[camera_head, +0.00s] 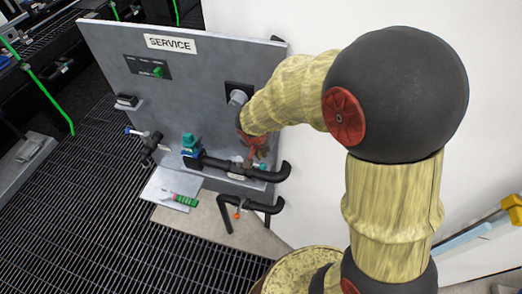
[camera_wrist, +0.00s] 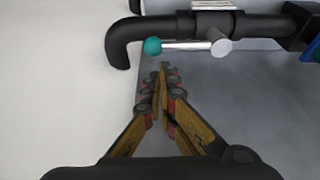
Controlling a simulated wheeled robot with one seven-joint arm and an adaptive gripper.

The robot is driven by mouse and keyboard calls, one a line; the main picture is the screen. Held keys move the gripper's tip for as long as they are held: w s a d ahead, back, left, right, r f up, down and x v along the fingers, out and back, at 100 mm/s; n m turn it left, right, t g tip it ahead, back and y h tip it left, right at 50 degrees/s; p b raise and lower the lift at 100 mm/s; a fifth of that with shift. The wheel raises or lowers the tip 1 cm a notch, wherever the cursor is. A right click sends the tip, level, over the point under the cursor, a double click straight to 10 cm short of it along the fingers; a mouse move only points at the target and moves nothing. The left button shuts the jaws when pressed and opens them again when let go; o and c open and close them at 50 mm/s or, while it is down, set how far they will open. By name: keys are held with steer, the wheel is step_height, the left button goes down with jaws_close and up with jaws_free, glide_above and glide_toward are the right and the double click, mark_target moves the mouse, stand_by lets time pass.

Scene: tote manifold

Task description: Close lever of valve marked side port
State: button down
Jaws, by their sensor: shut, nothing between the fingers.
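A valve on a black pipe (camera_wrist: 265,27) shows in the wrist view. Its silver lever (camera_wrist: 185,45) runs from a pale round hub (camera_wrist: 220,46) to a teal ball knob (camera_wrist: 152,46), lying along the pipe. A small plate (camera_wrist: 214,4) above is cut off and unreadable, so I cannot tell whether this is the side port valve. My gripper (camera_wrist: 163,70) is shut and empty, its fingertips just below the knob in the picture; contact is unclear. In the head view my gripper (camera_head: 252,152) is partly hidden by my arm, near the black pipe (camera_head: 232,167).
The grey panel (camera_head: 105,55) carries a SERVICE sign (camera_head: 171,43). A teal-topped fitting (camera_head: 190,142) sits left on the pipe. A blue-tipped lever (camera_head: 132,131) is farther left, an orange-knobbed valve (camera_head: 239,208) below. A white wall (camera_head: 300,25) stands right; grating (camera_head: 95,220) lies left.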

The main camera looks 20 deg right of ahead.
mark_target(261, 165)
steer(key=shift+x, duration=1.55)
steer(key=shift+b, duration=0.55)
steer(key=m+b, duration=0.1)
steer(key=b, duration=0.1)
steer(key=s+m+b, duration=0.1)
steer(key=b, duration=0.1)
steer(key=shift+s+a+f, duration=0.15)
steer(key=shift+a+f, duration=0.15)
steer(key=shift+a, duration=0.1)
steer(key=s+m+b, duration=0.1)
steer(key=b, duration=0.1)
steer(key=a+m+g+h+b, duration=0.1)
steer(key=b, duration=0.1)
steer(key=shift+s+a+m, duration=0.1)
steer(key=shift+s+m, duration=0.2)
steer(key=shift+s, duration=0.05)
steer(key=s+a+m+g, duration=0.2)
steer(key=a+m+g, duration=0.1)
steer(key=a+m, duration=0.6)
steer(key=shift+s+a+r, duration=0.2)
steer(key=shift+r, duration=0.1)
steer(key=shift+a, duration=0.1)
steer(key=shift+w+r, duration=0.1)
